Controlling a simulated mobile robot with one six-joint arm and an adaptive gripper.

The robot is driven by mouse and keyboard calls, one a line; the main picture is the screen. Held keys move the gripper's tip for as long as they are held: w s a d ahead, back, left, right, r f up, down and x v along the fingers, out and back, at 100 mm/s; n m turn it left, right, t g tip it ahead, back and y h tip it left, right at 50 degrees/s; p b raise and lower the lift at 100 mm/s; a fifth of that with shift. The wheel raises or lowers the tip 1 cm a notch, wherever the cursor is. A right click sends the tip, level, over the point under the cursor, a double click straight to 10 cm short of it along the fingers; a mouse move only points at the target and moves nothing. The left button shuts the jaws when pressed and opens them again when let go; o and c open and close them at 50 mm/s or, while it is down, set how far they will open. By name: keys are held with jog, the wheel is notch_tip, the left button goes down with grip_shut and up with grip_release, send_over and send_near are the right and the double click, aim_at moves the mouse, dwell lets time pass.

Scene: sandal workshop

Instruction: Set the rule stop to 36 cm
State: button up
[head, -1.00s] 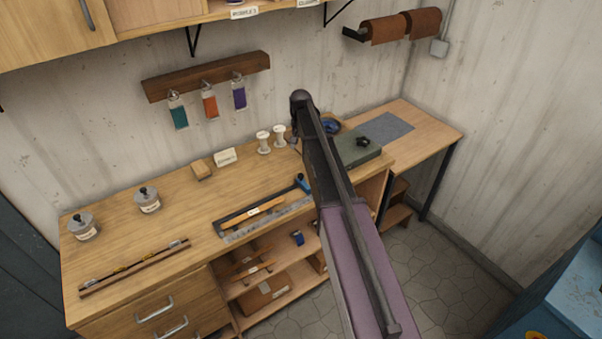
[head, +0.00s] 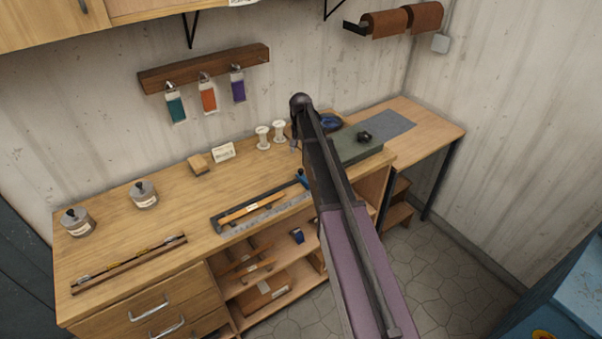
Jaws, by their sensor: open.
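The rule (head: 262,219) is a grey, marked strip along the front of the bench top, in a dark frame (head: 234,213). An orange-brown strip (head: 238,214) with a pale label lies along it. A blue piece (head: 302,177), which looks like the rule stop, is at its right end, partly behind my arm. The rule's numbers are too small to read. My arm crosses the middle of the head view, its far end above the back of the bench.
Two lidded jars (head: 144,195) and a dark rack (head: 130,265) stand on the left of the bench. White spools (head: 263,138) and a green box (head: 358,149) are near the back. Open shelves (head: 282,281) are below.

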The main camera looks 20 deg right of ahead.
aim_at(301, 170)
jog(key=shift+f+b, duration=4.4)
jog(key=shift+f, duration=0.35)
grip_shut()
